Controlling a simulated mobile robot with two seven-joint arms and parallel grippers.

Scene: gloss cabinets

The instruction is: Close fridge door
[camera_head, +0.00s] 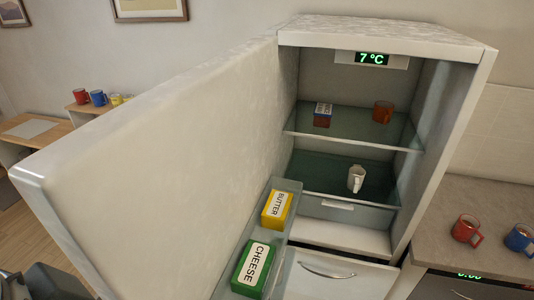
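The fridge (392,33) stands open, and its interior faces me. Its white door (175,150) is swung wide out to the left and toward me, with its near edge at the far left. The door's inner shelf (288,185) holds a yellow butter box (277,210) and a green cheese box (254,270). No gripper fingers show. Dark grey parts at the bottom left corner look like my own arm, apart from the door in the picture; any gripper there is hidden or out of frame. My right gripper is out of view.
A lower drawer front (335,277) shows below. A counter (485,200) with red and blue mugs stands right. Wood floor lies left.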

